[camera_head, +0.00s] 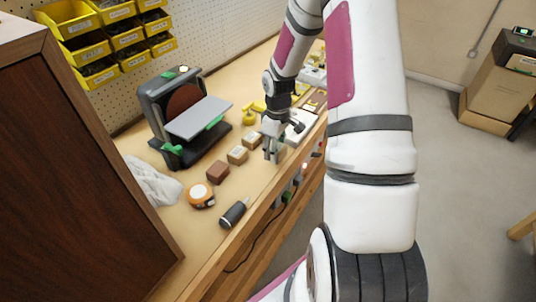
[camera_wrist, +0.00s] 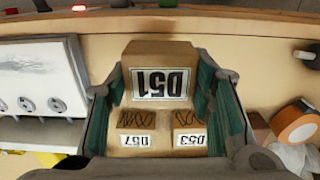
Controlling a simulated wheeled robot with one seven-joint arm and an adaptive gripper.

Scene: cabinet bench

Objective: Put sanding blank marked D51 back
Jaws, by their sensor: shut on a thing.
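A light wooden block marked D51 (camera_wrist: 160,62) sits between the green-padded fingers of my gripper (camera_wrist: 160,90) in the wrist view, its label upside down. The gripper is shut on it. Two similar blocks, D57 (camera_wrist: 136,135) and D53 (camera_wrist: 189,135), stand side by side below it in that picture. In the head view my gripper (camera_head: 272,153) points down near the bench's front edge, right of the two light blocks (camera_head: 237,155). The held block is mostly hidden by the fingers there. I cannot tell whether it touches the bench.
A sander (camera_head: 183,98) stands behind the blocks on the bench (camera_head: 195,235). A reddish-brown block (camera_head: 217,172), tape measure (camera_head: 200,195) and dark cylinder (camera_head: 234,214) lie nearer. A white panel with round fittings (camera_wrist: 40,78) is close left of the gripper in the wrist view.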

